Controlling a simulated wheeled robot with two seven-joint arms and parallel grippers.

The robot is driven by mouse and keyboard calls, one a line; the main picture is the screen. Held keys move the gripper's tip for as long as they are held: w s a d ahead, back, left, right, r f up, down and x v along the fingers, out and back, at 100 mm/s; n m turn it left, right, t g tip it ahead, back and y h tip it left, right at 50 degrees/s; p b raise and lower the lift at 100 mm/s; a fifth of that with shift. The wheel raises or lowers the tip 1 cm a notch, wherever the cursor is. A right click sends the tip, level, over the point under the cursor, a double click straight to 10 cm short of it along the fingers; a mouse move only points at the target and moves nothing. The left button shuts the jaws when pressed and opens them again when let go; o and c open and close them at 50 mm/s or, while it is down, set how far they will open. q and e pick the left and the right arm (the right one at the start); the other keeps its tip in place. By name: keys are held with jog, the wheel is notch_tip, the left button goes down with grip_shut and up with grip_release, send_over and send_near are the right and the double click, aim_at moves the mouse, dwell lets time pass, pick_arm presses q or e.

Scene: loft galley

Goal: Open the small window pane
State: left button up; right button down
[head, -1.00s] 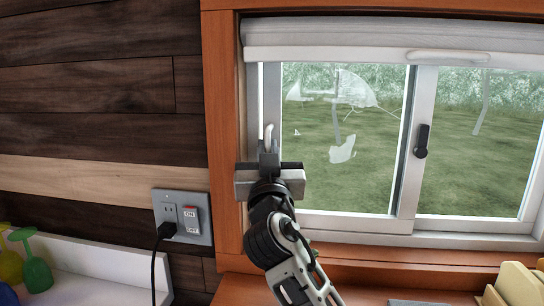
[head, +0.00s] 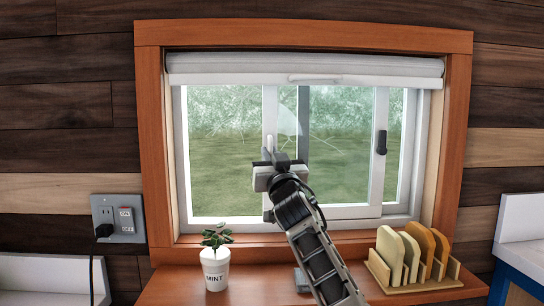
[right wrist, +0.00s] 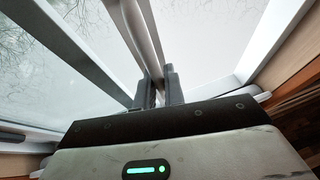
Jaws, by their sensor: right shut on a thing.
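The small window pane (head: 340,165) has a white frame and sits behind a roller blind. It stands slid to the right, with its left upright (head: 269,110) near the middle of the window and a clear gap on the left. My right gripper (head: 277,158) is shut on the white pull handle (head: 269,143) on that upright. In the right wrist view, the fingers (right wrist: 158,88) close around a pale upright piece. The gripper hides part of the handle. My left gripper is not in view.
A black latch (head: 381,142) is on the right upright. On the wooden sill stand a white mint pot (head: 215,270) at left and a wooden rack (head: 405,285) with several boards at right. A wall outlet (head: 117,218) is left of the window.

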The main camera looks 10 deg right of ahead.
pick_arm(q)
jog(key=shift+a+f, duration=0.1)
pick_arm(e)
jog(key=shift+d+r, duration=0.1)
jog(key=c, duration=1.5)
grip_release()
pick_arm(q)
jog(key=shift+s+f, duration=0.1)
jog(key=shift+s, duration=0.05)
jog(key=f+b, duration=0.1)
jog(key=b, duration=0.1)
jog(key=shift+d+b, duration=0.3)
jog(key=shift+b, duration=0.05)
pick_arm(e)
jog(key=v, duration=1.6)
jog(key=shift+r, duration=0.1)
